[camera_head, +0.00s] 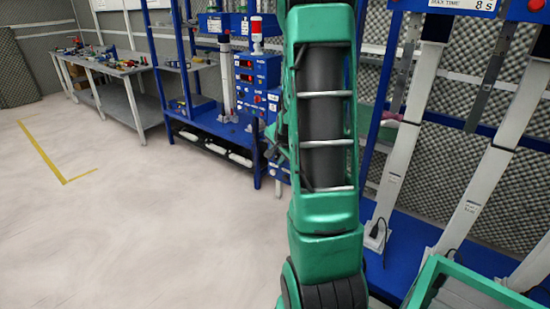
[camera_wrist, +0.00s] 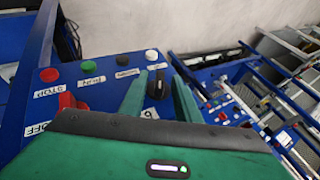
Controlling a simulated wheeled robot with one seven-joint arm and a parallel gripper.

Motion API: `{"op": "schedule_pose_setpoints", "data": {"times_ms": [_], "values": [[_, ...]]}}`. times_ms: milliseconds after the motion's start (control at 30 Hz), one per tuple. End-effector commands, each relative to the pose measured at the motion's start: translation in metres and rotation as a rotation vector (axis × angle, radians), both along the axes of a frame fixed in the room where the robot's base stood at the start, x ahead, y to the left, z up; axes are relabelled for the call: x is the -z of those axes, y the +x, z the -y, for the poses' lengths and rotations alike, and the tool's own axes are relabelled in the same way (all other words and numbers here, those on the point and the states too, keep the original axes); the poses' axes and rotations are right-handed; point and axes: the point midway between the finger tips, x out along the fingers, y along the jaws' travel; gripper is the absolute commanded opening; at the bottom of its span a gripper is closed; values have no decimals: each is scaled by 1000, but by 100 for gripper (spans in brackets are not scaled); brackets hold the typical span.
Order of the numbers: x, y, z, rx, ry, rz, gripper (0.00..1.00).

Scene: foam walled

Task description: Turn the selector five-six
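In the wrist view, a black selector knob (camera_wrist: 157,84) sits on a blue control panel (camera_wrist: 108,92). The left finger hides part of the panel. In the head view my own arm covers the middle, and the gripper and knob cannot be made out.
The panel also carries a red button (camera_wrist: 49,75) marked STOP, a green button (camera_wrist: 88,66), a black button (camera_wrist: 122,60), a white button (camera_wrist: 151,55) and a red switch (camera_wrist: 67,101) near an OFF label. A workbench (camera_head: 125,70) stands far left. The floor (camera_head: 130,220) is clear.

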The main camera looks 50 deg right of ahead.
Motion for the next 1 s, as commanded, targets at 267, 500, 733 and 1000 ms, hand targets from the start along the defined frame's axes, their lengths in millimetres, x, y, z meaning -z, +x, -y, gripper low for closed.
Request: {"op": "schedule_pose_setpoints", "data": {"times_ms": [267,500,733,1000], "values": [[0,0,0,0,0,0,8],[-1,1,0,-2,0,-2,0],[-2,3,-1,-4,-6,-48,0],[-3,8,-2,-7,-21,-223,0]]}}
